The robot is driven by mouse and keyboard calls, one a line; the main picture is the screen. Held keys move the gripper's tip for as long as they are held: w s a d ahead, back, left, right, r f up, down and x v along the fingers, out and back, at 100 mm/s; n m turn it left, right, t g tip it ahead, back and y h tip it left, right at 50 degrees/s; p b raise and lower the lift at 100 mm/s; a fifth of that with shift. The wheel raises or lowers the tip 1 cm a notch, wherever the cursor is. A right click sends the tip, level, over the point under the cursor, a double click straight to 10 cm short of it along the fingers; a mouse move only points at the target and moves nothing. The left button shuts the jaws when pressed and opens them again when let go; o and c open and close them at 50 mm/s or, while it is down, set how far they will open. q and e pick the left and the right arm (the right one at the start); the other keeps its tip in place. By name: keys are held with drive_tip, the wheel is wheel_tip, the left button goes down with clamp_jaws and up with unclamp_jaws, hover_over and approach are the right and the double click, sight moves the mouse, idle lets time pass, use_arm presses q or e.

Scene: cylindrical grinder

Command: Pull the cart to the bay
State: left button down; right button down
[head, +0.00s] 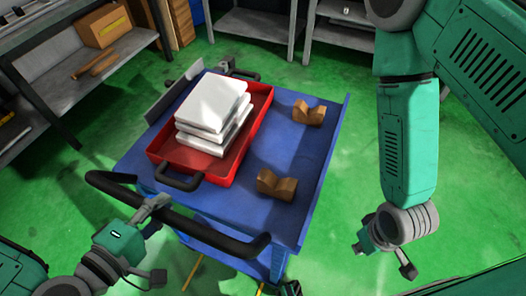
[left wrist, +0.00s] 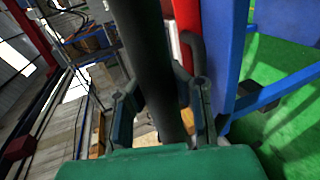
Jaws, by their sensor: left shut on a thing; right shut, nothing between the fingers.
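The blue cart (head: 230,215) stands in the middle of the head view, with a black handle bar (head: 215,237) along its near edge. My left gripper (head: 152,212) is shut on the handle bar near its left part. In the left wrist view the bar (left wrist: 150,60) runs between the two fingers (left wrist: 162,105). My right gripper (head: 385,250) is shut and empty, to the right of the cart and apart from it. A red tray (head: 240,150) with a stack of white blocks (head: 213,105) and two brown V-shaped blocks (head: 277,185) ride on the cart. No marked bay is recognisable.
Grey shelving (head: 85,62) with a cardboard box (head: 103,25) stands at the left. More grey shelves (head: 262,25) stand behind the cart. Green floor (head: 340,225) is open to the right of the cart. Yellow lines (head: 193,272) show on the floor near the cart's front.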

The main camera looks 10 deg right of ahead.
use_arm(q)
drive_tip(key=s+a+p, duration=0.4)
drive_tip(key=s+a, duration=0.2)
drive_tip(key=s, duration=0.2)
drive_tip(key=shift+a+r+t, duration=0.3)
drive_tip(key=shift+r, duration=0.15)
drive_tip(key=c, duration=2)
unclamp_jaws()
drive_tip(key=shift+s+a, duration=0.15)
drive_tip(key=shift+s, duration=0.1)
drive_tip(key=o, duration=0.7)
drive_tip(key=shift+o, duration=0.9)
drive_tip(key=shift+a+f, duration=0.1)
drive_tip(key=shift+a, duration=0.1)
drive_tip(key=s+a+r+p, duration=0.4)
drive_tip(key=s+p, duration=0.2)
drive_tip(key=shift+s+a+r, duration=0.2)
drive_tip(key=shift+s+r, duration=0.1)
drive_tip(key=shift+s, duration=0.1)
